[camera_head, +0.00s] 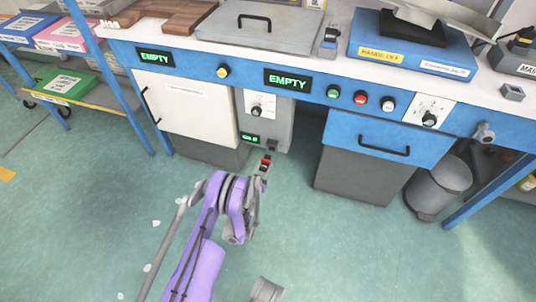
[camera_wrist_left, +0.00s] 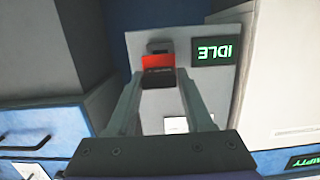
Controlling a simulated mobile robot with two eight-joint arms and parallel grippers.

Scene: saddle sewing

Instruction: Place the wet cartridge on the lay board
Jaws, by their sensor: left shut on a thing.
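My left gripper (camera_head: 262,170) reaches out low in front of the bench. In the left wrist view its two fingers (camera_wrist_left: 158,92) are shut on a small dark cartridge (camera_wrist_left: 158,78) with a red band, which shows small in the head view (camera_head: 265,164). The cartridge is in front of a grey unit (camera_wrist_left: 138,110) under the bench; I cannot tell whether it touches the unit. No label on the cartridge can be read. I cannot tell which thing is the lay board. My right gripper is not in view.
The grey unit has a green display (camera_wrist_left: 213,51) reading IDLE and a dial (camera_head: 257,111). A white cabinet (camera_head: 190,108) stands left of it, a blue drawer (camera_head: 385,140) right. The bench top (camera_head: 200,45) carries a grey lid (camera_head: 262,27) and a blue box (camera_head: 410,50). A bin (camera_head: 440,185) stands right.

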